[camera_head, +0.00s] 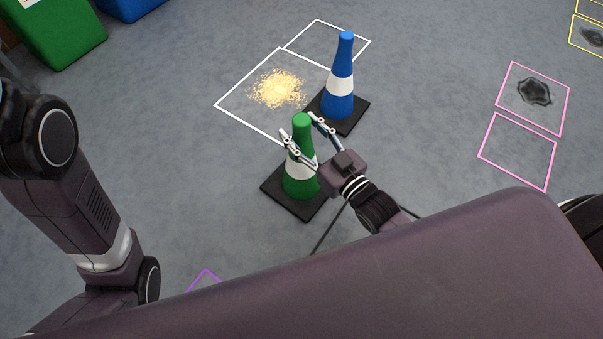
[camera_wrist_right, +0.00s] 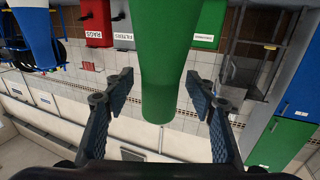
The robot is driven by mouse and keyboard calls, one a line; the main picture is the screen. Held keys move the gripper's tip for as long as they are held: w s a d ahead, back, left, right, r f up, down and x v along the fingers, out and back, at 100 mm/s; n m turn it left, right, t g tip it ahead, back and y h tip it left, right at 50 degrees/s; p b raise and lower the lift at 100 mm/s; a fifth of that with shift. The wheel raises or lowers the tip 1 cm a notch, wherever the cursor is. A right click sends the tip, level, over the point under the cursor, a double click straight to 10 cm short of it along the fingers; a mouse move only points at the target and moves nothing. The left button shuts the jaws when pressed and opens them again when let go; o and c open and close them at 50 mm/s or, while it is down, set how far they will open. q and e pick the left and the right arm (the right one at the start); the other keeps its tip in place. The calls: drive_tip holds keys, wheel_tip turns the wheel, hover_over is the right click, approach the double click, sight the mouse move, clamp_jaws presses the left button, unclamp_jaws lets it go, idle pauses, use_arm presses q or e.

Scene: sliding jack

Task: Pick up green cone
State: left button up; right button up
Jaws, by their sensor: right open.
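The green cone (camera_head: 302,179) stands upright on its black square base (camera_head: 283,199), with a white band around its middle. My right gripper (camera_head: 299,124) is open, with one finger on each side of the cone's upper part. In the right wrist view the green cone (camera_wrist_right: 163,70) hangs inverted between the two open fingers of the right gripper (camera_wrist_right: 165,95), with gaps visible on both sides. Part of the cone's band is hidden behind the gripper. My left arm shows at the left of the head view, but its gripper is out of view.
A blue cone (camera_head: 338,105) stands close behind the green one. Yellowish granules (camera_head: 277,89) lie inside a white floor outline. Pink outlines and a dark stain (camera_head: 534,92) are at the right. A green bin (camera_head: 62,30) stands at upper left. Grey floor between is clear.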

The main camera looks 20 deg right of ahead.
drive_tip(key=shift+w+r, duration=0.1)
clamp_jaws()
idle(0.4)
drive_tip(key=shift+a, duration=0.1)
